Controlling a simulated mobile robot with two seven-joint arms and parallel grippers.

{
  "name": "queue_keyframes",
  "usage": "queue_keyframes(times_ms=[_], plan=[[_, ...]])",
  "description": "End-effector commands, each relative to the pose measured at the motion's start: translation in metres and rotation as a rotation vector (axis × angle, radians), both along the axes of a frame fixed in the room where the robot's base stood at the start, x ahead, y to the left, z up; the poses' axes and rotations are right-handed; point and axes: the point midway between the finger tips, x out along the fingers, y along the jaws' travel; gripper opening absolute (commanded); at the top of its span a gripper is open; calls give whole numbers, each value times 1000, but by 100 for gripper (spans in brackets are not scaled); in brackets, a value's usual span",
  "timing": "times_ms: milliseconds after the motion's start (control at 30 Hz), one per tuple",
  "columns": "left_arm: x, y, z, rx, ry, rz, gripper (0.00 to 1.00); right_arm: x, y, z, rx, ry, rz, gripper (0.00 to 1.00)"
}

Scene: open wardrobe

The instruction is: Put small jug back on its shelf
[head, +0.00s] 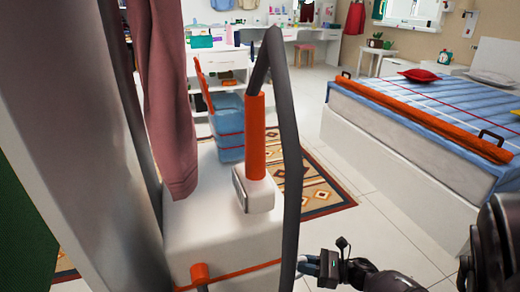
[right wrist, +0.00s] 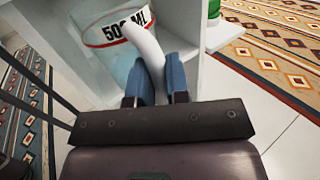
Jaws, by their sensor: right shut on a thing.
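The small jug (right wrist: 106,60) is pale blue with a red line and "500 ML" on its side; it shows tilted in the right wrist view. My right gripper (right wrist: 157,78) has its blue fingers closed around the jug's white curved handle (right wrist: 148,48). In the head view the right gripper (head: 309,264) is low, just right of a dark grey hose, and the jug is hidden there. The jug is close to a white shelf unit (right wrist: 190,22) in the wrist view; I cannot tell if they touch. My left gripper is not in view.
A pink cloth (head: 170,100) hangs at the left. A bed (head: 420,130) stands right. Tiled floor (head: 365,225) lies clear between.

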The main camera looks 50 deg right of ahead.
Motion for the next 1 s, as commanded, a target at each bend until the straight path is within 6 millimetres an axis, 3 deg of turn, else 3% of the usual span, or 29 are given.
queue_keyframes(times_ms=[500, 767, 1000], plan=[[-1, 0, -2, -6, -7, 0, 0, 58, 93, 0, 4, -3, 0, 0], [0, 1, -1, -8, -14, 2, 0, 67, 109, -2, 2, 1, -1, 0], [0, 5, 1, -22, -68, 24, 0, 65, 109, -32, 2, 8, -2, 0]])
